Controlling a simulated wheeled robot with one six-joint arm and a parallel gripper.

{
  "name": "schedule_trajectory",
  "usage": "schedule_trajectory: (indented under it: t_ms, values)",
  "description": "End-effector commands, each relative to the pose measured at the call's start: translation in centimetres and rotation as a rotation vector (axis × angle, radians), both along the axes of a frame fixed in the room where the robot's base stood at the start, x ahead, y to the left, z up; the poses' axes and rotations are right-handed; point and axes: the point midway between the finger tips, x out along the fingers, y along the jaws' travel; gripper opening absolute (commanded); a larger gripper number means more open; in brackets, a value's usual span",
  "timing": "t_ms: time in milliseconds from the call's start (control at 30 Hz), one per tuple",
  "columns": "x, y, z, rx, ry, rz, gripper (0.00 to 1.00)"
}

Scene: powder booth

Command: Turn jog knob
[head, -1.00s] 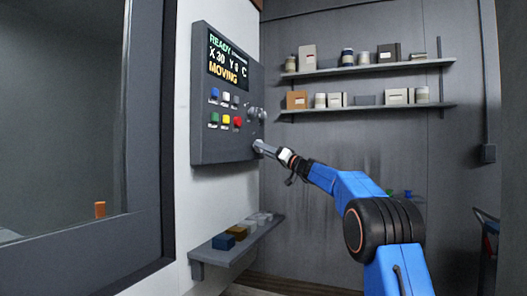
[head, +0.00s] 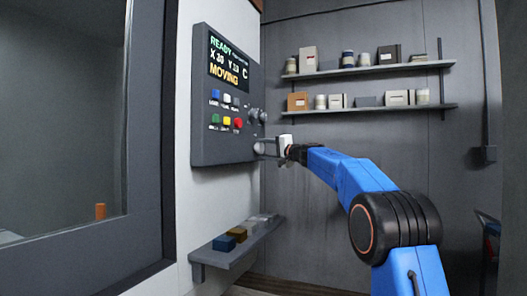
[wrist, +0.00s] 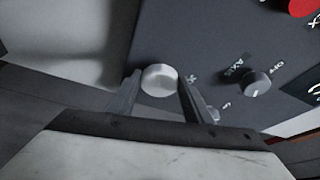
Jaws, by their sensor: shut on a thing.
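The jog knob (wrist: 159,80) is a round pale metal knob low on the dark control panel (head: 228,148). In the head view the knob (head: 259,148) shows at the panel's lower right edge. My gripper (head: 268,147) reaches it from the right. In the wrist view my gripper (wrist: 160,88) has one finger on each side of the knob and is shut on it. The panel's display (head: 229,60) reads READY, X 30, a Y value too blurred to be sure of, and MOVING.
Several coloured buttons (head: 226,120) and smaller knobs (head: 257,115) sit above the jog knob. An axis selector knob (wrist: 257,83) is beside it. A ledge (head: 240,243) with small blocks is below the panel. Wall shelves (head: 370,108) hold boxes and jars.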

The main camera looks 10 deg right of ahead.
Motion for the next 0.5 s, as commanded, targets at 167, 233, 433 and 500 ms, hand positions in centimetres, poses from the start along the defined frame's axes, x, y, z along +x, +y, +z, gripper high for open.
schedule_trajectory:
  t_ms: [167, 233, 433, 500]
  values:
    - [0.01, -0.03, 0.16, 0.081, 0.114, 0.000, 0.24]
    - [0.02, -0.03, 0.25, 0.114, 0.159, -0.002, 0.24]
    - [0.03, -0.06, 0.46, 0.209, 0.289, -0.001, 0.24]
    - [0.08, -0.08, 0.49, 0.243, 0.336, -0.002, 0.24]
